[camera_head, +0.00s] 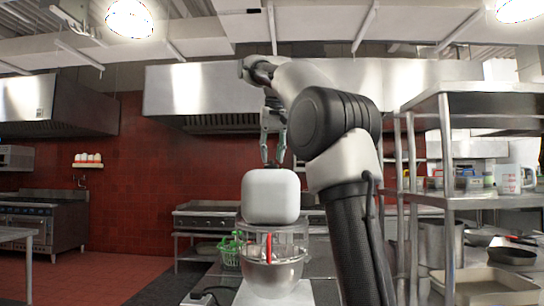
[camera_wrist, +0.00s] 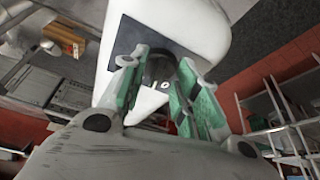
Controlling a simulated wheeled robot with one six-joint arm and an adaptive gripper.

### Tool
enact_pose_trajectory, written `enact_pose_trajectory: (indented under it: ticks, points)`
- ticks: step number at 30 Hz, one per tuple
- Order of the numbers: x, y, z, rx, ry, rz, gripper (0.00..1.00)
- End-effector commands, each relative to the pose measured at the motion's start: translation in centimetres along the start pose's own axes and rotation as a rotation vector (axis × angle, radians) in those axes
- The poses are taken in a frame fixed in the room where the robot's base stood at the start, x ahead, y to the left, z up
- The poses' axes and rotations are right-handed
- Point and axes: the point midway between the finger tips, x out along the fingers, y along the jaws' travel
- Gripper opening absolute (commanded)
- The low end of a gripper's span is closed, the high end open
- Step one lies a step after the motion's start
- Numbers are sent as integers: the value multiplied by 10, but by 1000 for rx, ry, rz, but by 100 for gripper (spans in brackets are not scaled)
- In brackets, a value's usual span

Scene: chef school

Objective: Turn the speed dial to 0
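A stand mixer with a rounded white head (camera_head: 270,196) stands in the middle of the head view, its steel bowl (camera_head: 272,276) below. In the wrist view the white mixer body (camera_wrist: 190,28) fills the upper middle, with a dark panel on it. A dark grey round part, seemingly the speed dial (camera_wrist: 160,68), sits in front of that panel. In the head view my gripper (camera_head: 273,158) points down just above and behind the mixer head.
A steel shelf rack (camera_head: 449,200) with trays, pots and a measuring jug stands close at the right. A green basket (camera_head: 231,250) is left of the mixer. A griddle counter (camera_head: 207,213) stands behind. Open red floor lies at the left.

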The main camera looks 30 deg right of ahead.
Motion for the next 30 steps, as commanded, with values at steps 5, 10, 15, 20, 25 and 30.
enact_pose_trajectory:
  ticks: [5,10,15,20,25,30]
  points:
    - [8,0,0,0,1,0,31]
    - [9,0,0,0,1,0,31]
    - [9,0,0,0,1,0,8]
    - [8,0,0,0,1,0,0]
    - [8,2,0,-44,0,-18,0]
    - [9,7,-1,-225,1,-93,0]
